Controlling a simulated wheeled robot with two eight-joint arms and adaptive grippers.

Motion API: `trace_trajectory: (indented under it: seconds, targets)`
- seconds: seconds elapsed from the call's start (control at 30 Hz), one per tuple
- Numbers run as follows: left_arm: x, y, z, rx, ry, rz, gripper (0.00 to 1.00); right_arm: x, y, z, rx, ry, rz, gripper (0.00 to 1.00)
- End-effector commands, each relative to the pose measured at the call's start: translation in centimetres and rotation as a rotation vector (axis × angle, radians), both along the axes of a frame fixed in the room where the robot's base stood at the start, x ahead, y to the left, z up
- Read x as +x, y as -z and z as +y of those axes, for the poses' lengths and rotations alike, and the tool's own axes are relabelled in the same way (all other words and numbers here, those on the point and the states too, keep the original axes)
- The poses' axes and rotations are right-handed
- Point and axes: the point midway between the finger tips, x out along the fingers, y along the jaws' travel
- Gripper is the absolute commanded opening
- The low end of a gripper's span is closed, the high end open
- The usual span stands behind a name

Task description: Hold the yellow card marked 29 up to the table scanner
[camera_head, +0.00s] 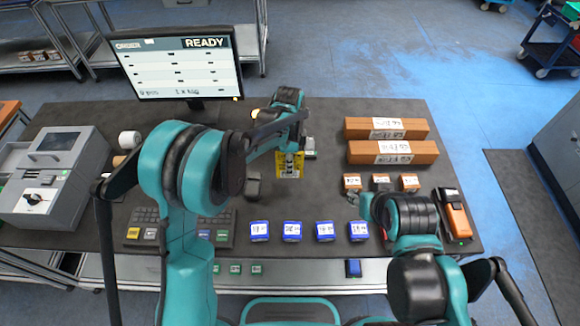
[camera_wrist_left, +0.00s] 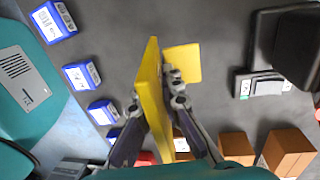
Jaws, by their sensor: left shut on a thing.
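My left gripper (camera_head: 290,152) is shut on the yellow card (camera_head: 288,168), holding it over the middle of the table. The left wrist view shows the card (camera_wrist_left: 152,95) nearly edge-on at the fingers (camera_wrist_left: 160,95), with another yellow face (camera_wrist_left: 182,63) beside them. No number is readable on it. A dark device with a grey, labelled lower part (camera_wrist_left: 262,85) is at upper right in the left wrist view, apart from the card. It looks like the table scanner; in the head view my arm and gripper hide much of that area. My right gripper (camera_head: 354,198) is low near the small brown boxes, its fingers unclear.
Several blue boxes (camera_head: 292,231) line the table's front. Two long brown boxes (camera_head: 388,128) and small boxes (camera_head: 351,182) are at right. An orange handheld device (camera_head: 457,218) lies at the right edge. A monitor (camera_head: 180,65) reading READY and a grey machine (camera_head: 50,175) are at left.

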Motion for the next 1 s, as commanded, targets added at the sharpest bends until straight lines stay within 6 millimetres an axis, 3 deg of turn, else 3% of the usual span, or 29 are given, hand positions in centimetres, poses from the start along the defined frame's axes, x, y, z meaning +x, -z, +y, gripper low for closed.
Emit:
trace_trajectory:
  seconds: [0.07,0.6,1.0]
  targets:
    - [-0.1,-0.8,0.0,0.000,0.000,0.000,0.00,0.0,-0.5,0.0,0.000,0.000,0.000,0.40]
    - [4.0,3.7,0.0,0.000,0.000,0.000,0.00,0.0,1.9,0.0,0.000,0.000,0.000,0.40]
    - [4.7,4.3,0.1,0.000,0.000,0.000,0.00,0.0,2.1,0.0,0.000,0.000,0.000,0.40]
